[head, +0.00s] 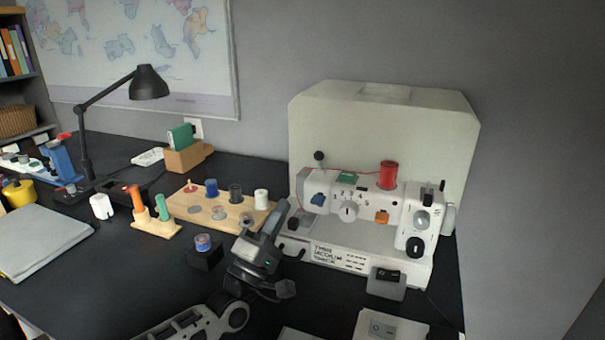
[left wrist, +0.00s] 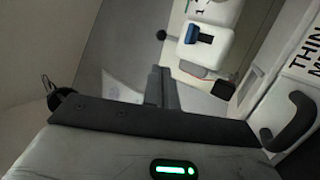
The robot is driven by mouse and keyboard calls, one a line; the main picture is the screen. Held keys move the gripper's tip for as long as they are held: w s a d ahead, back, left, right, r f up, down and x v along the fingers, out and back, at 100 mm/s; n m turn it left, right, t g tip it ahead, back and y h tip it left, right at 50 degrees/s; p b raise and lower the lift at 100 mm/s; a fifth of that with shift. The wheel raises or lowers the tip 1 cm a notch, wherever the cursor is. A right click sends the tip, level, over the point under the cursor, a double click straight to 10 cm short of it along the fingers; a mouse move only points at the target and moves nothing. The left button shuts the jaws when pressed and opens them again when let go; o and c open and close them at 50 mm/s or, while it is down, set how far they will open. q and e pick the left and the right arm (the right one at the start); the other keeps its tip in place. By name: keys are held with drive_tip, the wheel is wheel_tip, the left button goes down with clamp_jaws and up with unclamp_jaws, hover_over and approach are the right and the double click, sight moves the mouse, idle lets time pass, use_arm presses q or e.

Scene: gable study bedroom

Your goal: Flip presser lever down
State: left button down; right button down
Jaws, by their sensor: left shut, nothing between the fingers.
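The white sewing machine (head: 335,200) stands on the dark desk, right of centre. A black knob on a short stalk (head: 319,157), possibly the presser lever, sticks up at the left end of its head. A blue part (head: 318,199) sits on the front of that end and also shows in the left wrist view (left wrist: 200,36). My left gripper (head: 283,206) is shut and empty, just left of the machine's head and apart from the knob. Its fingers (left wrist: 162,85) also show in the left wrist view. My right gripper is not in view.
A pale cover (head: 450,120) stands behind the machine. A wooden board (head: 180,205) with several spools, a spool stand (head: 158,228) and a small dark box (head: 204,255) lie left of my gripper. A black lamp (head: 148,82) stands at the back left.

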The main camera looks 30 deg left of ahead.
sight(319, 161)
use_arm(q)
drive_tip(key=p+x, duration=0.1)
drive_tip(key=x, duration=0.9)
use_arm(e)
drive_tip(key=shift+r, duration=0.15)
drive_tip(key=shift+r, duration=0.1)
use_arm(q)
drive_tip(key=p, duration=0.2)
drive_tip(key=shift+r+g+p, duration=0.3)
drive_tip(key=shift+g, duration=0.1)
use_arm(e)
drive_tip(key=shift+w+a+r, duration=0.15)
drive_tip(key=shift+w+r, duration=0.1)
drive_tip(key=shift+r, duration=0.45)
